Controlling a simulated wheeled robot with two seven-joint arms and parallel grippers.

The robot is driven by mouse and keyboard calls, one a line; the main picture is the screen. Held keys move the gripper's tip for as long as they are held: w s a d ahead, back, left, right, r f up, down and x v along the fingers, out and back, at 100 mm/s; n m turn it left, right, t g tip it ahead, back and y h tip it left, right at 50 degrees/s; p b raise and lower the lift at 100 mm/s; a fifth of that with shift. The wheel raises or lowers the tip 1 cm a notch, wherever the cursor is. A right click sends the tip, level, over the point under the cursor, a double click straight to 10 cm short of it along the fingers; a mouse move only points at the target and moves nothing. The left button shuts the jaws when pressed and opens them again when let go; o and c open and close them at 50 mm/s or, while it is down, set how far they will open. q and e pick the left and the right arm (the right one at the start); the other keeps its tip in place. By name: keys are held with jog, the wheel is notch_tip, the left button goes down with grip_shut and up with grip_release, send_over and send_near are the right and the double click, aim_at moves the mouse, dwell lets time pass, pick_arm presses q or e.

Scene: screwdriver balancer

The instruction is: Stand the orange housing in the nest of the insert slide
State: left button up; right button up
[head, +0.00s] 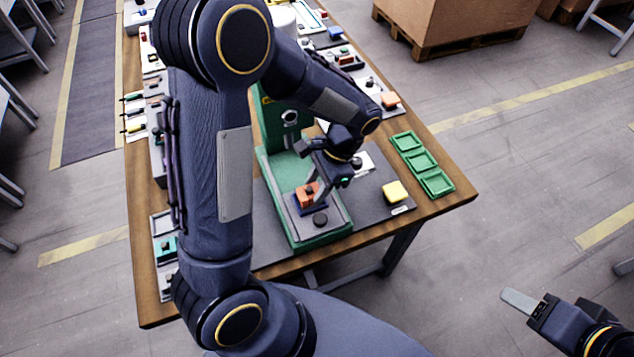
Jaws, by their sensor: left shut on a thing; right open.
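The orange housing (304,197) is a small orange block on the front part of the green machine, over a dark blue nest piece on the insert slide (332,219). My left gripper (315,192) reaches down from above and is shut on the housing. The housing looks upright, but its underside is hidden, so I cannot tell whether it is fully seated. A dark round knob (320,219) sits on the slide just in front of it. My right gripper (522,301) is open and empty, away from the table at the lower right.
The green machine (272,130) stands behind the slide. Small parts line the table's left and back edges. My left arm hides much of the table's left half.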

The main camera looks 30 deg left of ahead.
pick_arm(q)
jog(key=shift+f+b, duration=0.6)
jog(key=shift+f, duration=0.2)
pick_arm(e)
jog(key=shift+f, duration=0.6)
pick_arm(q)
jog(key=o, duration=1.1)
